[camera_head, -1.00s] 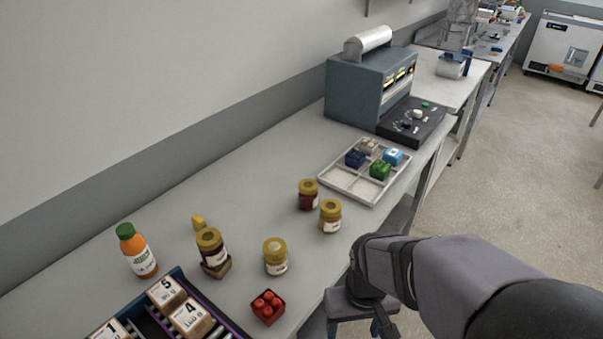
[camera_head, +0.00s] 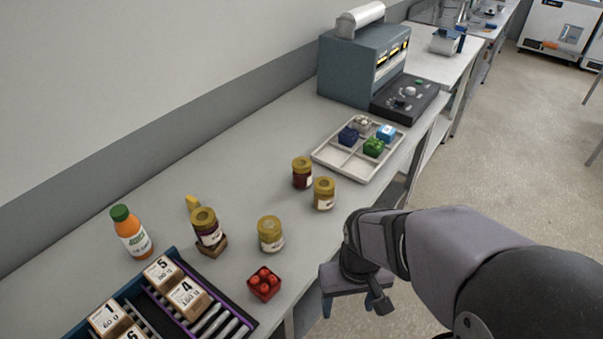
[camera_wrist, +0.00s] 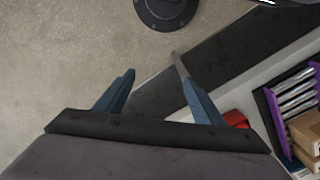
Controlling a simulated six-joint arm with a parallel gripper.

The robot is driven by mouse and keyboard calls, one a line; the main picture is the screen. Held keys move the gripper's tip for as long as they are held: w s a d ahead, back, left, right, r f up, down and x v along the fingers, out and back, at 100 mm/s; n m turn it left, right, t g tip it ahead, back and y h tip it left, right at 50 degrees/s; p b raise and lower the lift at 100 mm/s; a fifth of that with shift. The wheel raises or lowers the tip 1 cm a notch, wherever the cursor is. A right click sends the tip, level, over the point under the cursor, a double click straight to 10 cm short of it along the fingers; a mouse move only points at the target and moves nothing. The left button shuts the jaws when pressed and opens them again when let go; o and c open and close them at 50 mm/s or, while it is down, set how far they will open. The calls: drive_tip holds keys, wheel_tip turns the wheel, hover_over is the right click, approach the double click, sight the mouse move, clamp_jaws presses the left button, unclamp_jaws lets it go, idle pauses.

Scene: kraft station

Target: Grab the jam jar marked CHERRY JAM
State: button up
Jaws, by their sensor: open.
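Several jam jars with gold lids stand on the grey bench in the head view. One with dark red contents (camera_head: 302,174) is near the tray, with a paler jar (camera_head: 324,194) just in front of it. Another pale jar (camera_head: 270,235) stands nearer the middle. A dark purple jar (camera_head: 207,228) stands on or against a small wooden block at the left. The label words are too small to read, so I cannot tell which is CHERRY JAM. My gripper (camera_head: 353,308) is open and empty, beyond the bench's front edge, apart from all jars. Its open fingers show in the wrist view (camera_wrist: 157,77).
A divided tray (camera_head: 327,154) with several coloured blocks lies behind the jars, before a grey machine (camera_head: 350,75). An orange bottle (camera_head: 131,233), a red studded block (camera_head: 264,284) and a rack of numbered boxes (camera_head: 240,322) are nearer. Open floor lies right of the bench.

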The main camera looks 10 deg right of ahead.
drive_tip(key=shift+o, duration=0.3)
drive_tip(key=shift+w, duration=0.1)
drive_tip(key=n+t+h+b, duration=0.3)
drive_tip(key=n+t+h, duration=0.4)
drive_tip(key=n, duration=1.2)
approach(295, 167)
drive_tip(key=s+d+f+t+y, duration=0.1)
drive_tip(key=d+f, duration=0.2)
drive_tip(key=d, duration=0.1)
drive_tip(key=a+n+t+h+b, duration=0.2)
drive_tip(key=a+n+h+b, duration=0.15)
drive_tip(key=n, duration=0.45)
drive_tip(key=shift+h, duration=0.45)
drive_tip(key=x, duration=0.2)
drive_tip(key=p+x, duration=0.1)
drive_tip(key=x, duration=0.1)
drive_tip(key=a+p+x, duration=0.1)
drive_tip(key=x, duration=0.1)
drive_tip(key=shift+w+f, duration=0.35)
drive_tip(key=shift+f, duration=0.05)
drive_tip(key=shift+w+d+f, duration=0.1)
drive_tip(key=shift+d, duration=0.05)
